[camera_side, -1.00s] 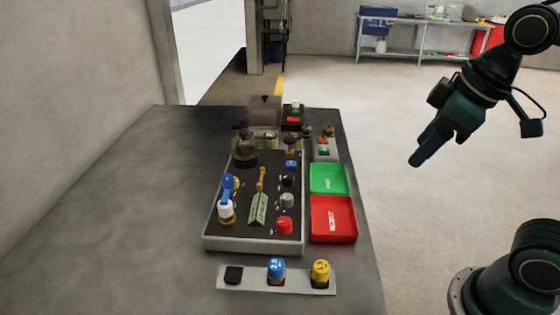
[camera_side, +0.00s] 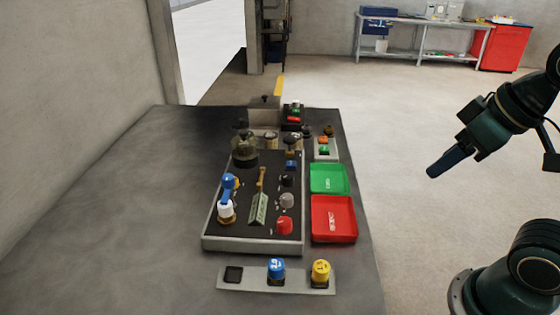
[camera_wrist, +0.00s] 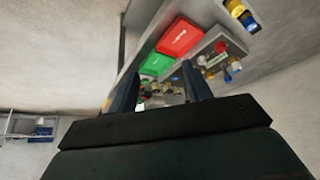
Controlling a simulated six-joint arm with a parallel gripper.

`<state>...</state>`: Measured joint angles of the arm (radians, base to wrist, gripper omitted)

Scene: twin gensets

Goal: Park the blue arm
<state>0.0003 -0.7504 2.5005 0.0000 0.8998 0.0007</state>
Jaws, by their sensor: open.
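My gripper (camera_side: 447,164) hangs in free air right of the table in the side view, well clear of everything on it. Its dark blue fingers point down and left. In the wrist view my gripper (camera_wrist: 162,85) is open, with a wide gap and nothing held between the fingers. A blue-topped lever (camera_side: 228,184) on a white base stands at the left of the dark control panel (camera_side: 250,238). My gripper is far from it.
A green tray (camera_side: 328,179) and a red tray (camera_side: 334,219) lie right of the panel. A front strip (camera_side: 300,286) holds a blue knob (camera_side: 276,267) and a yellow knob (camera_side: 321,268). The table's left side and the floor under my gripper are clear.

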